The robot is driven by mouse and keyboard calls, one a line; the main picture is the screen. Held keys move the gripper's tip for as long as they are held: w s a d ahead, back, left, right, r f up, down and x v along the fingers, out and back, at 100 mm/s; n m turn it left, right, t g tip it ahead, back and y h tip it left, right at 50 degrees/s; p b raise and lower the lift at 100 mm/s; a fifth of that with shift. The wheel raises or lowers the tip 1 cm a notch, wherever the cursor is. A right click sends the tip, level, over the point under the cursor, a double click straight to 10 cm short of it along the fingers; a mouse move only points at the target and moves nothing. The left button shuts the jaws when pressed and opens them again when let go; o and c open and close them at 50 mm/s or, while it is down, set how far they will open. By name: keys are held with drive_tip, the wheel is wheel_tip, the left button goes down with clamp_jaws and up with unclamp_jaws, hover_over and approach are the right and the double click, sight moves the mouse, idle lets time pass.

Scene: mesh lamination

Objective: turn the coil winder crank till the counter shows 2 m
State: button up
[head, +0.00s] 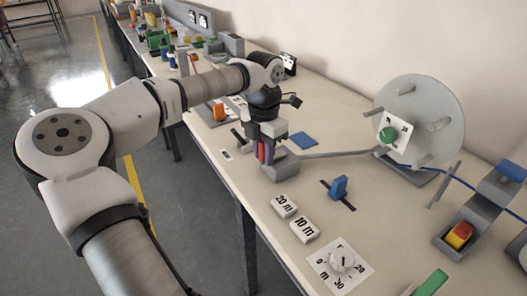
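The winder is a large grey disc (437,98) with several pegs, standing upright near the wall. A green knob (388,134) sits in front of a white marked plate at its lower left. I cannot make out which part is the crank. A white dial plate (342,264) marked 0, 20, 30 and m lies at the front of the bench; its exact reading is too small to tell. My gripper (265,148) points down left of the disc, at a small red and purple upright piece by a grey block (281,168). Whether it grips this piece is unclear.
A grey bar (335,154) runs from the grey block toward the disc. Blocks marked 20 m (284,206) and 10 m (304,229) and a blue lever (339,188) stand in front. A red and yellow button (459,235) is at right. Other stations crowd the bench's far end.

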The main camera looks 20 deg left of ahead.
drive_tip(key=shift+c, duration=0.6)
drive_tip(key=shift+w+a, duration=0.1)
drive_tip(key=shift+w+a+r+m, duration=0.1)
drive_tip(key=shift+a+m, duration=0.05)
drive_tip(key=shift+m, duration=0.15)
drive_tip(key=shift+w+a+m+p, duration=0.3)
drive_tip(key=shift+m+p, duration=0.3)
drive_tip(key=shift+m, duration=0.2)
drive_tip(key=m, duration=0.1)
drive_tip(key=w+m+p, duration=0.1)
drive_tip(key=m, duration=0.1)
drive_tip(key=w+a+m+p, duration=0.1)
drive_tip(key=m, duration=0.2)
drive_tip(key=w+m, duration=0.1)
drive_tip(key=m, duration=0.1)
drive_tip(key=shift+w+p, duration=0.1)
drive_tip(key=shift+p, duration=0.3)
drive_tip(key=shift+w+d+m+p, duration=0.1)
drive_tip(key=shift+w+m+p, duration=0.25)
drive_tip(key=shift+m, duration=0.65)
drive_tip(key=shift+w+m+p, duration=0.15)
drive_tip(key=shift+w+m, duration=0.35)
drive_tip(key=shift+m, duration=0.5)
